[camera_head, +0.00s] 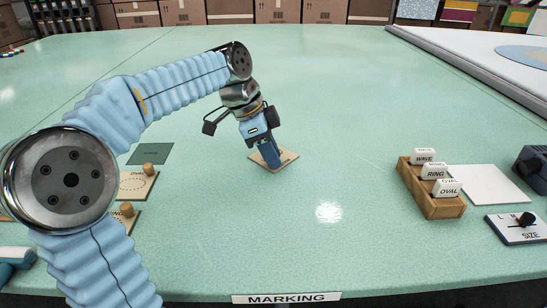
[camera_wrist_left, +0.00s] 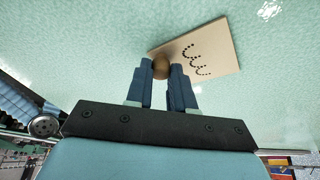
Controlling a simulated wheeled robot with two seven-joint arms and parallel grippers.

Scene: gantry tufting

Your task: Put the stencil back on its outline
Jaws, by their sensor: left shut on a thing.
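The stencil (camera_head: 286,157) is a thin tan square board with a round wooden knob. In the left wrist view the stencil (camera_wrist_left: 218,48) shows a row of dark dotted wavy curves, and its knob (camera_wrist_left: 161,69) sits between the fingertips. My left gripper (camera_head: 273,162) points down and is shut on the knob, near the middle of the table. I cannot tell whether the board touches the table. A dark green square outline (camera_head: 150,154) lies bare on the table to the left, its small label unreadable. My right gripper is not in view.
Two other knobbed stencils, an oval one (camera_head: 132,186) and one partly hidden by my arm (camera_head: 122,222), lie in front of the outline. A wooden rack (camera_head: 432,199) holds WAVE, RING and OVAL blocks at right, beside a white sheet (camera_head: 486,185) and a SIZE box (camera_head: 515,230).

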